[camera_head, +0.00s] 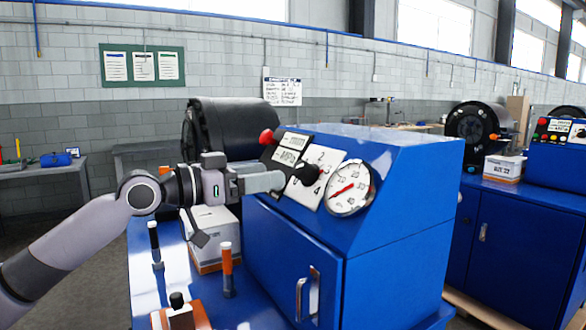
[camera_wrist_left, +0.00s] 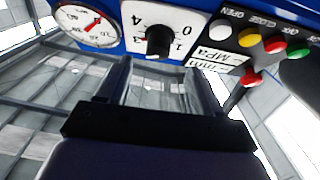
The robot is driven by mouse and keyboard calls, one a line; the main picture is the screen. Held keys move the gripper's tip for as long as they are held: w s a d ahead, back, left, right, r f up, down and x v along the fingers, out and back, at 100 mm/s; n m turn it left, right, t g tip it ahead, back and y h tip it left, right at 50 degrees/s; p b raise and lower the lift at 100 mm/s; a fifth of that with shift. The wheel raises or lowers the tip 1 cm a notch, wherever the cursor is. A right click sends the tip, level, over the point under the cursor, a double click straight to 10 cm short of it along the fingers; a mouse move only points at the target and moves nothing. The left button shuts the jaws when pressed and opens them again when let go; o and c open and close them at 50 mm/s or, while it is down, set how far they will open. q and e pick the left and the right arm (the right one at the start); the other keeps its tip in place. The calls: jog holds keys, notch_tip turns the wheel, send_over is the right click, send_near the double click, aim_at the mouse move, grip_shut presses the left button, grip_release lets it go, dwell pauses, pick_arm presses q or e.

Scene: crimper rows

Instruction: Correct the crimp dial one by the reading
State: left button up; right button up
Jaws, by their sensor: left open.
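The crimp dial is a black knob (camera_head: 308,174) on a white plate (camera_head: 329,162) with numerals, on the sloped panel of a blue crimper (camera_head: 385,185). The knob also shows in the left wrist view (camera_wrist_left: 159,41). Its exact setting cannot be read. Right of it in the head view is a round white gauge (camera_head: 351,188) with a red needle; it also shows in the wrist view (camera_wrist_left: 88,26), figures too small to read surely. My left gripper (camera_head: 284,180) is just left of the knob. In the wrist view its open fingers (camera_wrist_left: 160,88) point at the knob, apparently short of it.
Beside the dial are label plates (camera_head: 287,150) and a red mushroom button (camera_head: 266,137). Coloured buttons (camera_wrist_left: 249,40) line the panel in the wrist view. A white box (camera_head: 213,245) and an orange-topped marker (camera_head: 227,265) stand on the blue bench below. A second crimper is at right.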

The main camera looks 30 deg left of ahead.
aim_at(295, 170)
pick_arm(q)
jog(key=p+x, duration=0.2)
jog(key=x, duration=0.3)
jog(key=shift+w+d+r, duration=0.2)
jog(key=shift+w+d, duration=0.05)
jog(key=shift+d, duration=0.05)
jog(key=shift+w+d+f+p, duration=0.1)
jog(key=shift+w+d+p, duration=0.25)
jog(key=shift+w, duration=0.2)
jog(key=c, duration=1.1)
